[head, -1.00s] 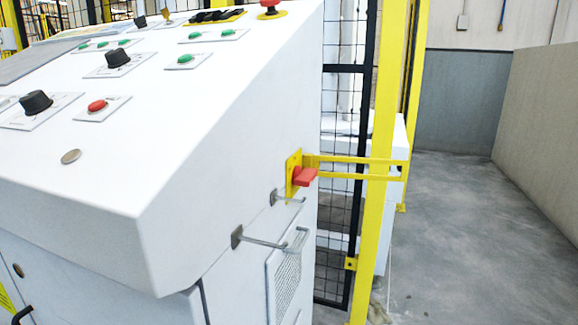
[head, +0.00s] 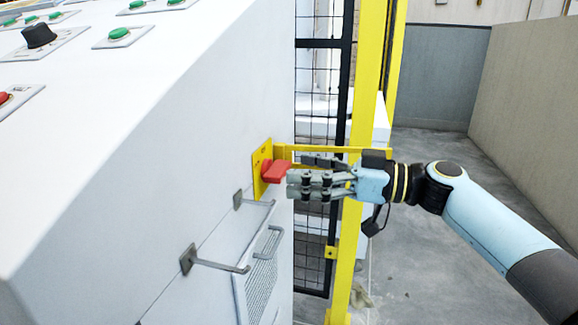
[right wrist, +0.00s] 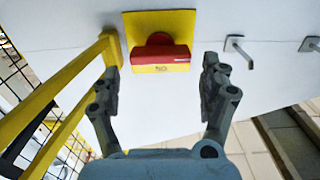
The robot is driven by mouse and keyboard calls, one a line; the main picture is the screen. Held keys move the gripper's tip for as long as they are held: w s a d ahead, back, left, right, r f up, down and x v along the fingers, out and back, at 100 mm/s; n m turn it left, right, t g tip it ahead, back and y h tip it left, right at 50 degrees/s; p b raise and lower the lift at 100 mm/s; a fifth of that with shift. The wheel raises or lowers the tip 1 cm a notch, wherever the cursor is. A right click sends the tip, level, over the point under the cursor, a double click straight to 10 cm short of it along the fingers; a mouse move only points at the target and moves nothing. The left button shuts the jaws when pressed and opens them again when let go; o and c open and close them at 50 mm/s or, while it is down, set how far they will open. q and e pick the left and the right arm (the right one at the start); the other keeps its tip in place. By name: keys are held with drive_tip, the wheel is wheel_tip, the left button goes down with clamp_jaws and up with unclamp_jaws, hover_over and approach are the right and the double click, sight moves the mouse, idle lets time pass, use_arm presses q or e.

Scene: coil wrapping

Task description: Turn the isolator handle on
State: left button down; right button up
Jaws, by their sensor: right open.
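The isolator handle (head: 276,171) is a red knob on a yellow plate (head: 261,168) on the side of the white cabinet. In the right wrist view the red handle (right wrist: 160,54) lies horizontally across its yellow plate (right wrist: 160,17). My right gripper (head: 290,184) is at the handle's right in the head view, pointing at it. In the right wrist view its fingers (right wrist: 161,72) are open, one to each side of the handle and apart from it. The left gripper is not in view.
A yellow guard bar (head: 330,149) runs close by the right gripper to a yellow post (head: 352,230). Two metal hooks, one of them long (head: 215,265), stick out of the cabinet (head: 150,170) below the handle. Open floor (head: 435,170) lies to the right.

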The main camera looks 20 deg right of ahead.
sight(275, 171)
drive_tip(key=shift+x, duration=1.15)
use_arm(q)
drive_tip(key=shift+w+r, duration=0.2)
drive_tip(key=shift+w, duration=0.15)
use_arm(e)
drive_tip(key=shift+w+a, duration=0.15)
drive_tip(key=shift+a, duration=0.15)
drive_tip(key=c, duration=0.9)
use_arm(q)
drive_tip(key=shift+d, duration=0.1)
